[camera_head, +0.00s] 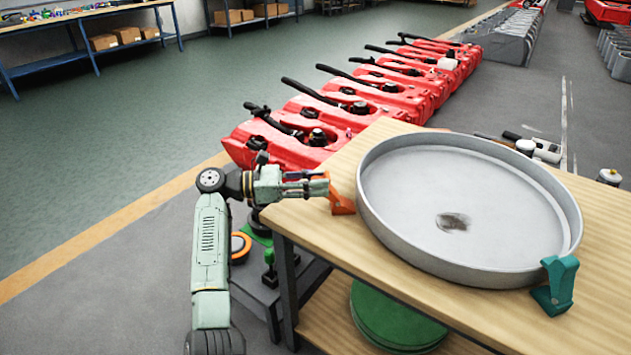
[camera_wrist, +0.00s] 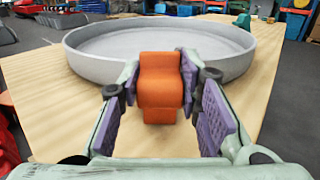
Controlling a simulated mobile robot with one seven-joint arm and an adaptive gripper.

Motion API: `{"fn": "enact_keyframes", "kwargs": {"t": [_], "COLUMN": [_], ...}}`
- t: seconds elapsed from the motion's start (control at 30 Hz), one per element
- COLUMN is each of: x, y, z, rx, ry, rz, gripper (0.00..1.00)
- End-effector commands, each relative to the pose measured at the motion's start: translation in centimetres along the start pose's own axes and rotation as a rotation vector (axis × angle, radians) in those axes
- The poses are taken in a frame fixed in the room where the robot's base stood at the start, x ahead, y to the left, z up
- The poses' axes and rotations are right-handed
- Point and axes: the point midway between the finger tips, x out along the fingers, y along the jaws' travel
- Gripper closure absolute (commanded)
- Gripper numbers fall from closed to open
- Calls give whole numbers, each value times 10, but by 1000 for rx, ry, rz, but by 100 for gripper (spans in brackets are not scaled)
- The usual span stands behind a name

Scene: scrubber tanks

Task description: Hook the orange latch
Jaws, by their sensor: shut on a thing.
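The orange latch (camera_head: 341,200) is at the left rim of the round grey tray on the wooden table. In the wrist view the orange latch (camera_wrist: 161,84) stands between my two purple-padded fingers, in front of the tray wall. My gripper (camera_head: 322,188) reaches in from the left over the table edge and is shut on the latch. The wrist view shows my gripper (camera_wrist: 160,95) with a pad at each side of the latch. Whether the latch's far side hooks over the rim is hidden.
The round grey tray (camera_head: 400,233) fills much of the wooden table (camera_head: 330,235). A teal latch (camera_head: 556,286) sits at its right front rim. Small tools and bottles (camera_head: 527,147) lie behind the tray. Red tanks (camera_head: 290,130) stand in a row beyond. Green discs (camera_head: 395,320) lie below.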

Motion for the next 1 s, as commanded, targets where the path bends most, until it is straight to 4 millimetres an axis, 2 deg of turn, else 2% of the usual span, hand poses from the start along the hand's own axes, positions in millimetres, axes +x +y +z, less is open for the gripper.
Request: {"fn": "enact_keyframes", "kwargs": {"t": [0.4,1.0], "x": [0,3], "y": [0,0], "z": [0,1], "rx": [0,4], "ry": [0,53], "rz": [0,0], "gripper": [100,100]}}
